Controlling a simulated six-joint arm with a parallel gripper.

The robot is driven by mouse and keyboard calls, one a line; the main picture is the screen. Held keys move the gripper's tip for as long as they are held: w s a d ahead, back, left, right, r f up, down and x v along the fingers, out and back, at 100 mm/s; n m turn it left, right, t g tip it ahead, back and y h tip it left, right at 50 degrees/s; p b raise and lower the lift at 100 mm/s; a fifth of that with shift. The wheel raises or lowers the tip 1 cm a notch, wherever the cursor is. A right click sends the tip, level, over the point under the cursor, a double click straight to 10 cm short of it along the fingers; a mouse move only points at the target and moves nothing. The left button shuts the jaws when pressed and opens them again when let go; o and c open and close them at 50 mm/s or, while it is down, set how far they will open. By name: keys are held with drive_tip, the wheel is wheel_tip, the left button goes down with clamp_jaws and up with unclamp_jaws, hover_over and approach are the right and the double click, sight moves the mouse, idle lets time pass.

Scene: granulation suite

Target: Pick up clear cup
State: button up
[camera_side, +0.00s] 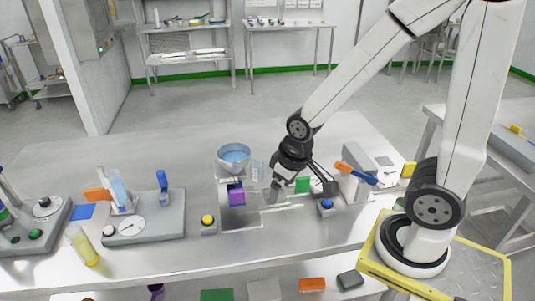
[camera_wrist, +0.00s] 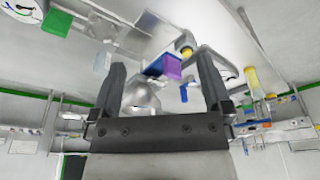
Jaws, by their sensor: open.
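A small clear cup (camera_side: 258,170) stands just right of the metal bowl in the side view. It is faint and its edges are hard to make out. What looks like the same cup shows as a pale translucent shape (camera_wrist: 103,57) left of my fingers in the wrist view. My gripper (camera_side: 301,187) is open above the table, to the right of the cup in the side view. In the wrist view, the space between my fingers (camera_wrist: 162,66) holds nothing gripped, and the cup lies outside them.
A metal bowl (camera_side: 234,155) with blue contents sits beside the cup. A purple block (camera_side: 237,194) is below it, and a green block (camera_side: 302,184) shows near my gripper. A yellow button (camera_side: 208,220), blue button (camera_side: 326,205) and grey machine (camera_side: 358,170) stand nearby.

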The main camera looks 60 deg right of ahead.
drive_tip(key=shift+w+v, duration=0.55)
drive_tip(key=shift+v, duration=1.95)
drive_tip(key=n+g, duration=0.3)
drive_tip(key=n, duration=0.6)
hover_over(257, 168)
drive_tip(key=w+d, duration=0.1)
drive_tip(key=d, duration=0.1)
wheel_tip(257, 168, down, 24)
drive_tip(key=shift+w+a+f, duration=0.1)
drive_tip(key=shift+w, duration=0.05)
drive_tip(key=shift+c, duration=0.2)
drive_tip(key=c, duration=1.3)
